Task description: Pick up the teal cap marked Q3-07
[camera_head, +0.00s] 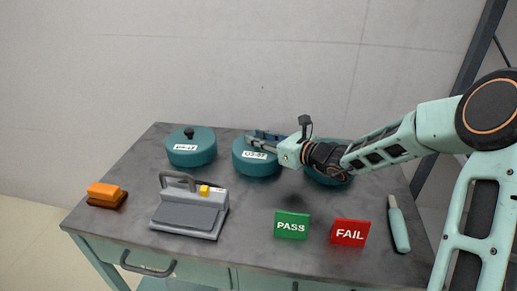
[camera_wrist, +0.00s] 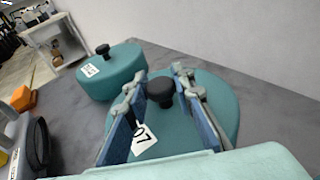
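The middle teal round cap (camera_head: 247,169) sits on the grey cart top. Its white label reads roughly Q3-07 in the head view, and "07" shows in the wrist view, where the cap (camera_wrist: 222,98) has a black knob (camera_wrist: 160,88). My gripper (camera_head: 264,139) is over this cap. In the wrist view my gripper (camera_wrist: 158,76) is open, with one blue-padded finger on each side of the knob and gaps showing. The left finger hides part of the label. The head view does not show the knob clearly.
Another teal cap (camera_head: 191,150) with a knob and label stands left, and a third (camera_head: 326,179) is partly hidden under my arm. A grey device (camera_head: 187,216), an orange block (camera_head: 104,192), green PASS (camera_head: 291,225) and red FAIL (camera_head: 349,232) signs and a teal-handled tool (camera_head: 399,229) lie nearer.

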